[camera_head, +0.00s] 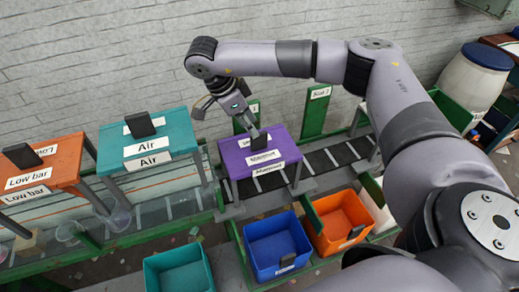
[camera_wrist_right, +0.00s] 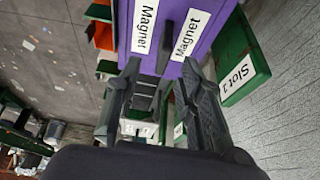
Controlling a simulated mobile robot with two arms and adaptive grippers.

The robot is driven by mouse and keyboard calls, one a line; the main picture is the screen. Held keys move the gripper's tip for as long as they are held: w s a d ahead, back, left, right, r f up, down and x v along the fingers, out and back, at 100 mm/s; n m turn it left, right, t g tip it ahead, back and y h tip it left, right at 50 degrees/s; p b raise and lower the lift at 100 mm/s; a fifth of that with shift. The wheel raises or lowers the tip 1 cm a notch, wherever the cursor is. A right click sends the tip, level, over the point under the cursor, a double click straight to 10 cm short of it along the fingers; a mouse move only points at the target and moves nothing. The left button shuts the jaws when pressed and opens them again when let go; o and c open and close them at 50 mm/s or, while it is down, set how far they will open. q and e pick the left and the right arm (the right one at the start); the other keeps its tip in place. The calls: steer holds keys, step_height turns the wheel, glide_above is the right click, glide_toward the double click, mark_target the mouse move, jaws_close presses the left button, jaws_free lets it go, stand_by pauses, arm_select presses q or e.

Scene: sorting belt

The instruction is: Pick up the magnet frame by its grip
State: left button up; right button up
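The magnet frame (camera_head: 262,155) is a purple block with white "Magnet" labels, standing on grey legs over the belt in the head view. It also shows at the top of the right wrist view (camera_wrist_right: 205,14). Its dark grip (camera_head: 259,141) stands up from the top face and shows as a dark bar in the wrist view (camera_wrist_right: 165,47). My right gripper (camera_head: 250,124) is just behind and above the grip. In the wrist view its two fingers (camera_wrist_right: 159,68) are apart, with the grip ahead between their tips. Contact cannot be told. My left gripper is not in view.
A teal "Air" frame (camera_head: 174,128) and an orange "Low bar" frame (camera_head: 62,155) stand to the left. Blue (camera_head: 275,247), orange (camera_head: 340,215) and teal (camera_head: 180,272) bins sit in front. Green slot panels (camera_head: 316,112) stand behind, near the brick wall.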

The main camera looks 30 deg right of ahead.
mark_target(259, 148)
steer(key=x, duration=0.2)
steer(key=shift+w+d+f+p, duration=0.1)
steer(key=shift+w+f+p, duration=0.2)
steer(key=shift+f+p, duration=0.1)
steer(key=shift+s+d+f+p, duration=0.15)
steer(key=shift+f+p, duration=0.1)
steer(key=shift+f, duration=0.05)
steer(key=shift+s+d+f+p, duration=0.1)
steer(key=shift+d+f+p, duration=0.05)
steer(key=shift+f+p, duration=0.15)
steer(key=p+x, duration=0.1)
steer(key=x, duration=0.2)
steer(key=shift+w+d+f+p, duration=0.1)
steer(key=shift+f+p, duration=0.25)
steer(key=shift+p, duration=0.05)
steer(key=shift+d+f, duration=0.15)
steer(key=shift+f, duration=0.15)
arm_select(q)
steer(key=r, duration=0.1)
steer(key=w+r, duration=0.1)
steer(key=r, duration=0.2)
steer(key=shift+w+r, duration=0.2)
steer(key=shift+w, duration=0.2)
arm_select(e)
steer(key=shift+f, duration=0.1)
steer(key=c, duration=0.8)
jaws_close()
